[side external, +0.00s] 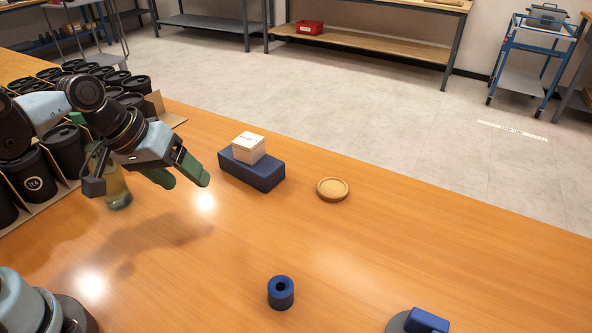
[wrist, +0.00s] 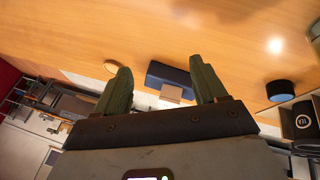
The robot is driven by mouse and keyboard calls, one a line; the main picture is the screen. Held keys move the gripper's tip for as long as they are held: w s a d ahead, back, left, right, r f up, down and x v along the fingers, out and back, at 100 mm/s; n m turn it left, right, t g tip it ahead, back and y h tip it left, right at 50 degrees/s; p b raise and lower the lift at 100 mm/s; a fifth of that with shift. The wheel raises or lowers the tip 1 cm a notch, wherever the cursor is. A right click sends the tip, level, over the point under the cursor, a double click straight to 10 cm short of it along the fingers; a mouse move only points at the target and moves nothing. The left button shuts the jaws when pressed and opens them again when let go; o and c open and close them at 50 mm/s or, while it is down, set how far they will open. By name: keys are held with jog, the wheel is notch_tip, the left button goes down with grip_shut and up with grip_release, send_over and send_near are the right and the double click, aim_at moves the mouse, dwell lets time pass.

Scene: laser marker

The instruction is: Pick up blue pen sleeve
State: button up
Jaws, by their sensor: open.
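The likely blue pen sleeve (side external: 281,297) is a short dark blue cylinder with a round hole in its top. It stands upright on the wooden table near the front middle in the side view. It does not show in the wrist view. My gripper (side external: 188,181) is open and empty above the left part of the table, well to the left of and behind the sleeve. In the wrist view my gripper (wrist: 160,66) has its two green fingers spread apart with nothing between them.
A blue block (side external: 252,174) carries a pale wooden box (side external: 248,148). A round wooden disc (side external: 332,189) lies to its right. A blue piece (side external: 428,321) sits on a grey round base at the front edge. Black canisters (side external: 64,150) and a glass jar (side external: 118,190) stand left. The table's middle is clear.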

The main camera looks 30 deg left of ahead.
aim_at(283, 291)
jog(key=d+f+n+g+h, duration=0.2)
jog(key=d+n+g+h, duration=0.1)
jog(key=w+d+f+n+g+h, duration=0.1)
jog(key=d+n+g+h, duration=0.2)
jog(key=d, duration=0.1)
jog(key=w+d+f+n+g+h, duration=0.1)
jog(key=d+f+n+g+h, duration=0.1)
jog(key=d+n+g+h, duration=0.1)
jog(key=shift+w+d+f+h, duration=0.25)
jog(key=shift+f+h, duration=0.05)
jog(key=shift+f, duration=0.05)
jog(key=shift+s+f+n+g+h, duration=0.3)
jog(key=shift+n+g, duration=0.1)
jog(key=shift+g, duration=0.1)
jog(key=x, duration=1.2)
jog(key=shift+d+f, duration=0.1)
jog(key=c, duration=1.1)
jog(key=shift+c, duration=0.2)
